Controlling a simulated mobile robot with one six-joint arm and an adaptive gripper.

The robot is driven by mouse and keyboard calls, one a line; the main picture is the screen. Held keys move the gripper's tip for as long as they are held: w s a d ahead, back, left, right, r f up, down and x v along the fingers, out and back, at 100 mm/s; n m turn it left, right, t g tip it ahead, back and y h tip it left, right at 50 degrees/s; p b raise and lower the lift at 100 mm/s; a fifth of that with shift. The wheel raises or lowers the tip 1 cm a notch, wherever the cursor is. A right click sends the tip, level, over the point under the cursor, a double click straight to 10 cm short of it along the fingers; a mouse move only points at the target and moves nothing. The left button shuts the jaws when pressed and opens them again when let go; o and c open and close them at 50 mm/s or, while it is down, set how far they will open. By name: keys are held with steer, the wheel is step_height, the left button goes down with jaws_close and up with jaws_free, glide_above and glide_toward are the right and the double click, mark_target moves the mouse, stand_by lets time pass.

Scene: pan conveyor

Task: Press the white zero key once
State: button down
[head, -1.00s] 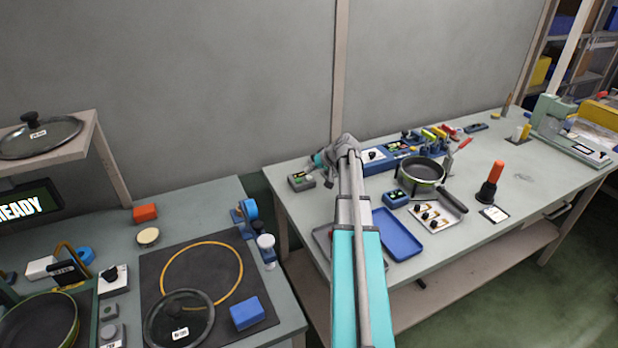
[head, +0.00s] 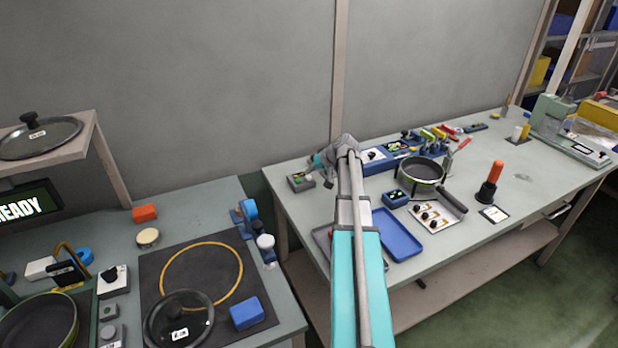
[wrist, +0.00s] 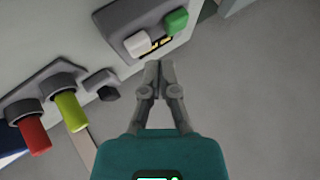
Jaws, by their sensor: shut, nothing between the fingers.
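In the wrist view, a white key (wrist: 138,43) and a green key (wrist: 175,22) stand side by side on a dark grey box (wrist: 127,27) with yellow markings. I take the white one as the zero key; its label cannot be read. My gripper (wrist: 158,68) is shut and empty, with its fingertips just below the box in the picture, apart from the white key. How far they are from it in depth is hard to tell. In the head view, my arm hides most of the gripper, near a small grey box (head: 300,182) at the bench's back left.
In the wrist view, a red cylinder (wrist: 34,135), a yellow-green cylinder (wrist: 70,110) and a dark knob (wrist: 101,85) stand left of my fingers. In the head view, a blue tray (head: 398,235), a pan (head: 423,172) and a switch panel (head: 433,215) lie further right on the bench.

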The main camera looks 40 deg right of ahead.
mark_target(310, 177)
steer(key=shift+f+b, duration=0.8)
steer(key=shift+f, duration=0.05)
stand_by(1.1)
steer(key=shift+r, duration=0.2)
steer(key=shift+r+p, duration=0.7)
steer(key=shift+p, duration=0.2)
step_height(310, 177, up, 5)
steer(key=p, duration=0.5)
steer(key=shift+s, duration=0.1)
stand_by(1.2)
